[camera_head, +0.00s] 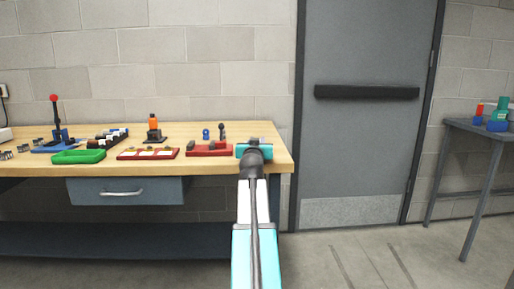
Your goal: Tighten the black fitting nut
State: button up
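A red base (208,150) sits near the right end of the wooden workbench (220,165) and carries small dark parts (213,145). One of them may be the black fitting nut, but they are too small to tell apart. My arm reaches forward from the bottom of the picture to the bench's right end. My gripper (255,142) is just right of the red base, beyond my dark wrist. Its fingers are mostly hidden by the wrist, so I cannot see whether they are open or hold anything.
Left along the bench are a red tray (148,154), a green tray (78,157), an orange-and-black item (153,128) and a red-knobbed lever (55,115). Small blue (206,134) and dark (222,131) pieces stand behind the red base. A grey door (365,150) is to the right.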

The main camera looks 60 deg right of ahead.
jog(key=shift+s+a+f+b, duration=0.15)
jog(key=shift+s+b, duration=0.05)
jog(key=shift+b, duration=0.35)
jog(key=o, duration=1.1)
jog(key=shift+c, duration=0.2)
jog(key=shift+a, duration=0.1)
jog(key=shift+p+v, duration=1.5)
jog(key=shift+v, duration=4.05)
jog(key=shift+s+a+f+b, duration=0.1)
jog(key=shift+a+b, duration=0.05)
jog(key=shift+b, duration=0.4)
jog(key=shift+b+v, duration=1.05)
jog(key=shift+b, duration=0.15)
